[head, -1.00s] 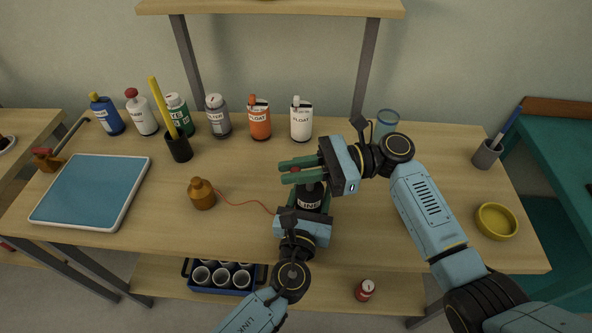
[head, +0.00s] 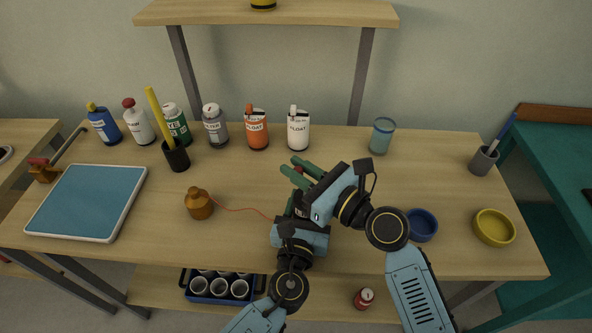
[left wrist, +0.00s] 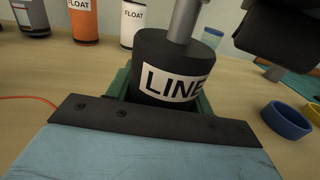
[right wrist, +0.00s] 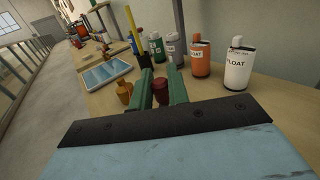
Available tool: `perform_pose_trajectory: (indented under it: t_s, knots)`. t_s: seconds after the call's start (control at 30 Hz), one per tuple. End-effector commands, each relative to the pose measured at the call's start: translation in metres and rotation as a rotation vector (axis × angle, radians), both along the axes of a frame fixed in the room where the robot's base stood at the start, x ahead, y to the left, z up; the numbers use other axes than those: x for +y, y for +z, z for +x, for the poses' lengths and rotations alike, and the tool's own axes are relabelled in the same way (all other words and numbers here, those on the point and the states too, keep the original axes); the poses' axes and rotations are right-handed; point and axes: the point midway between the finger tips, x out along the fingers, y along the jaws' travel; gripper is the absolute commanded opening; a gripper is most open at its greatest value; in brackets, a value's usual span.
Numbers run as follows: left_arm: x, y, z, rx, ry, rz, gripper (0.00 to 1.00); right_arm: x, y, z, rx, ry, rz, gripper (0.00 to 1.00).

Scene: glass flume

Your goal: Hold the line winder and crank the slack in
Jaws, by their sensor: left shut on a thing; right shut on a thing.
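The line winder (left wrist: 170,75) is a dark cylinder with a white LINE label and a grey shaft on top. My left gripper (left wrist: 165,97) is shut around it and holds it upright above the table's front part; in the head view my right gripper largely covers it. My right gripper (head: 291,166) is shut on the dark red crank knob (right wrist: 161,92), seen between its green fingers in the right wrist view. A thin red line (head: 238,210) runs from the winder to a brown weight (head: 199,206) standing on the table at left.
A row of bottles, including an orange one (head: 257,129) and a white one (head: 298,130), stands at the back. A blue-topped tray (head: 88,201) lies at left.

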Motion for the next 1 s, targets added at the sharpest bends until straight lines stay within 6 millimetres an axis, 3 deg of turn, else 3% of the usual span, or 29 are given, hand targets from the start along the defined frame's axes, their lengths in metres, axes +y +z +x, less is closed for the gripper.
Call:
perform_pose_trajectory:
  t_s: [0.4,1.0]
  knots:
    - [-0.0016,0.0008,-0.0004,-0.001,-0.003,-0.001,0.26,-0.0041,0.0008,0.0036,0.001,-0.249,0.006,0.00]
    - [-0.0016,0.0007,-0.0006,-0.001,-0.003,0.000,0.26,-0.0072,0.0002,0.0050,-0.001,-0.310,-0.001,0.00]
